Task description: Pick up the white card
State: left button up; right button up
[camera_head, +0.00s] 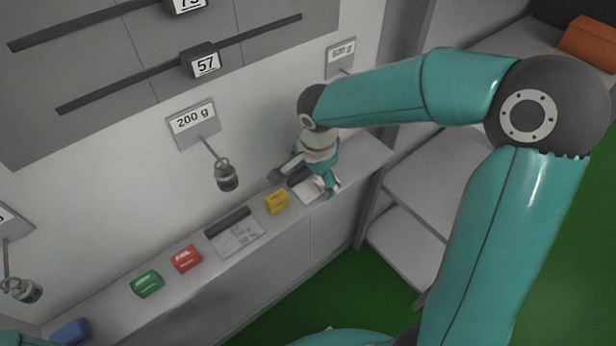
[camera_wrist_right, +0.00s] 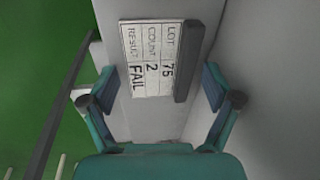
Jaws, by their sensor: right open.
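A white card (camera_wrist_right: 140,60) with printed lines, reading LOT 75, COUNT 2 and RESULT FAIL, lies on the grey shelf beside a dark bar in the right wrist view. In the head view the card (camera_head: 304,189) is partly hidden by my right gripper (camera_head: 330,186). The right gripper is open and empty; in the right wrist view its fingers (camera_wrist_right: 156,88) stand on either side of the card's near end. Whether they are level with the card is unclear. My left gripper is not in view.
A 200 g weight (camera_head: 227,177) hangs on the wall above.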

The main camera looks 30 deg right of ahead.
jog(key=c, duration=1)
jog(key=shift+s+f, duration=0.1)
jog(key=shift+s, duration=0.05)
grip_shut()
